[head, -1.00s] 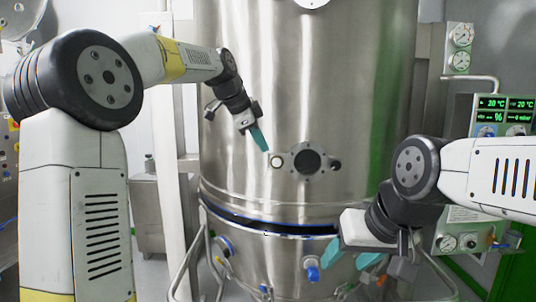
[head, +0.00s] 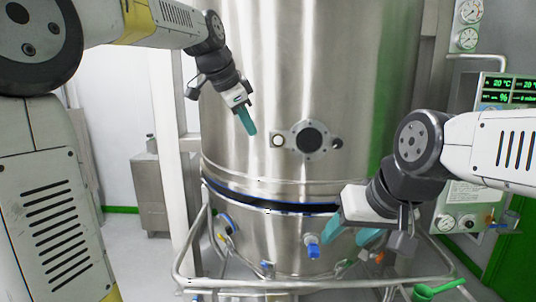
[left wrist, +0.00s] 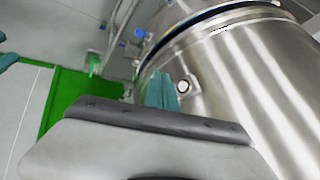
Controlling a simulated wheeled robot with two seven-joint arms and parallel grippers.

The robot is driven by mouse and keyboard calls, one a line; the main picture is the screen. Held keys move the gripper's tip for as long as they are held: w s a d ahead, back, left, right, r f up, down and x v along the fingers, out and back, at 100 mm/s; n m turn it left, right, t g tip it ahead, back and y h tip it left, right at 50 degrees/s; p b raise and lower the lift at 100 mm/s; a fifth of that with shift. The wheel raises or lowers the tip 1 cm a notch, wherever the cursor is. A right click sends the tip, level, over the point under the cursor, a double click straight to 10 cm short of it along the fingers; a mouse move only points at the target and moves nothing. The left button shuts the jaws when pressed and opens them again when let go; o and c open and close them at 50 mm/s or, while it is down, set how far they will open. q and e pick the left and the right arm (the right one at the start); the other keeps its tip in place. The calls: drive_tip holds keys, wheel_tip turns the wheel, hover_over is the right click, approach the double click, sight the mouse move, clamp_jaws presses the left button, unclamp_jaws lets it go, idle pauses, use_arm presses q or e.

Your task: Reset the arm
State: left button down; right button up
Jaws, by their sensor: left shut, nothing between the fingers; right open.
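My left gripper (head: 246,121) is shut and empty, its teal fingers pointing down in front of the upper steel vessel (head: 300,70). In the left wrist view its fingers (left wrist: 161,90) are together, with the vessel's curved wall behind them. My right gripper (head: 350,236) is open and empty at the lower right, its teal fingers apart in front of the lower vessel bowl (head: 265,240). I cannot tell how far either gripper is from the steel.
A round flanged port (head: 308,138) and a small round fitting (head: 277,140) sit on the vessel wall. A tubular rail (head: 300,283) runs around the bowl. A gauge panel (head: 466,220) stands at right and a steel cabinet (head: 150,192) at left.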

use_arm(q)
drive_tip(key=s+a+f+n, duration=0.3)
drive_tip(key=s+f+n, duration=0.1)
drive_tip(key=s, duration=0.4)
drive_tip(key=s+a+f+n+y, duration=0.1)
drive_tip(key=s+a+f+n, duration=0.1)
drive_tip(key=s+f+n, duration=0.2)
drive_tip(key=s+a+f+n, duration=0.3)
drive_tip(key=s+f+n, duration=0.2)
drive_tip(key=s, duration=0.7)
wheel_tip(320, 180, down, 2)
drive_tip(key=shift+a+f+t+y, duration=0.2)
drive_tip(key=shift+a+t+y, duration=0.1)
drive_tip(key=shift+a+y, duration=0.1)
drive_tip(key=shift+s, duration=0.1)
